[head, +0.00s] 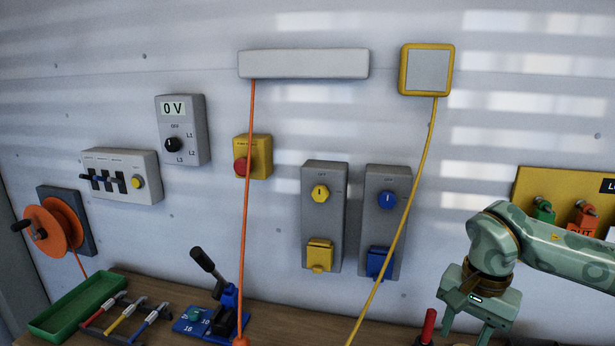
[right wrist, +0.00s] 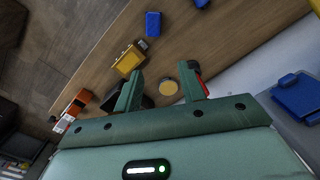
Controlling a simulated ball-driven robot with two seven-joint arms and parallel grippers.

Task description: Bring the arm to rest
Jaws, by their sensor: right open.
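My right arm (head: 570,255) comes in from the right in the head view, bent downward at the wrist. My right gripper (head: 466,328) hangs over the right part of the bench, its lower end near the bottom edge of the picture. In the right wrist view its two fingers (right wrist: 162,76) are apart with nothing held between them. A red handle (head: 428,325) stands just left of the gripper in the head view. My left gripper is in neither view.
Orange and yellow cords hang before the wall. A yellow lock board (head: 525,187) is behind my right arm. A yellow box (right wrist: 129,60) and blue block (right wrist: 153,24) lie beyond the fingers.

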